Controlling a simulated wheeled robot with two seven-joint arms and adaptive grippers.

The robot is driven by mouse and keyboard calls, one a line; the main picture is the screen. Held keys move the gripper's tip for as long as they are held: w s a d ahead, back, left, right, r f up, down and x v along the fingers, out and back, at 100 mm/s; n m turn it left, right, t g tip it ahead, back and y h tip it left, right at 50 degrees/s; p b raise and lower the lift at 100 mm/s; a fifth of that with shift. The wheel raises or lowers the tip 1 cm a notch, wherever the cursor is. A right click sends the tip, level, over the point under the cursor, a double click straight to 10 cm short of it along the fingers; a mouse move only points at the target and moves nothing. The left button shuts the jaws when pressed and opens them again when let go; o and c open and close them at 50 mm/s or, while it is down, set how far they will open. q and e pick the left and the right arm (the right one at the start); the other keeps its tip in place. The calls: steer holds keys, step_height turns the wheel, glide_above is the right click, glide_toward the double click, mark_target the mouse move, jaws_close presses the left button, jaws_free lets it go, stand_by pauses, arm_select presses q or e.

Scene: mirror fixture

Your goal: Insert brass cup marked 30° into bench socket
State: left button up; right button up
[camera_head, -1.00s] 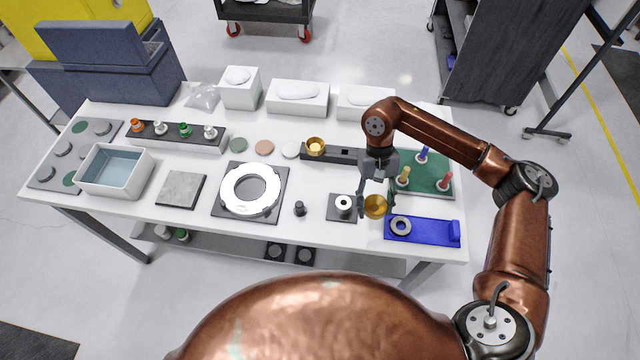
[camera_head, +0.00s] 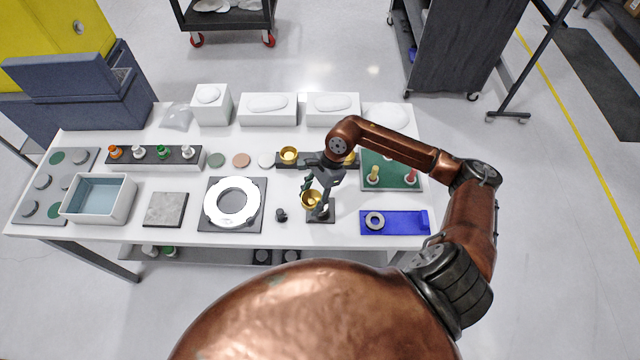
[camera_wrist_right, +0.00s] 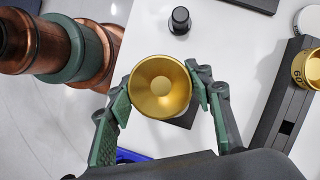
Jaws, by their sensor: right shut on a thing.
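My right gripper (camera_head: 314,196) is shut on a brass cup (camera_head: 311,199), also seen in the right wrist view (camera_wrist_right: 160,87) between the two green-padded fingers (camera_wrist_right: 160,82). The cup's round hollow faces the wrist camera; no mark on it can be read. The bench socket's dark square plate (camera_head: 322,218) is below and just beside the cup, and the gripper and cup hide much of it. I cannot tell the gap between them. My left gripper is not in view.
A dark rack (camera_wrist_right: 284,105) behind holds brass cups, one (camera_wrist_right: 308,70) marked 60. A small black knob (camera_head: 281,215) stands left of the socket, a white ring on a plate (camera_head: 262,215) further left. A blue tray (camera_head: 400,222) is to the right.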

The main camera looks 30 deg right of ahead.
mark_target(319, 193)
steer(key=d+m, duration=0.1)
steer(key=m, duration=0.1)
steer(key=r+m+t+p, duration=0.1)
steer(key=m, duration=0.1)
steer(key=d+m+t+p, duration=0.1)
steer(key=m, duration=0.1)
steer(key=shift+w+d+r+h, duration=0.15)
steer(key=shift+d+r+h, duration=0.15)
steer(key=shift+r, duration=0.05)
steer(key=shift+d+r+m+t+p, duration=0.1)
steer(key=shift+d+m+t+p, duration=0.25)
steer(key=shift+m, duration=0.25)
steer(key=shift+w+d+f+m+h+b, duration=0.15)
steer(key=shift+f+m+h+b, duration=0.2)
steer(key=shift+f+m, duration=0.3)
steer(key=shift+f, duration=0.75)
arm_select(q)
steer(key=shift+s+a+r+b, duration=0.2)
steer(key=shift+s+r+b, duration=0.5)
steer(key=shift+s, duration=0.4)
arm_select(e)
steer(key=shift+f, duration=0.85)
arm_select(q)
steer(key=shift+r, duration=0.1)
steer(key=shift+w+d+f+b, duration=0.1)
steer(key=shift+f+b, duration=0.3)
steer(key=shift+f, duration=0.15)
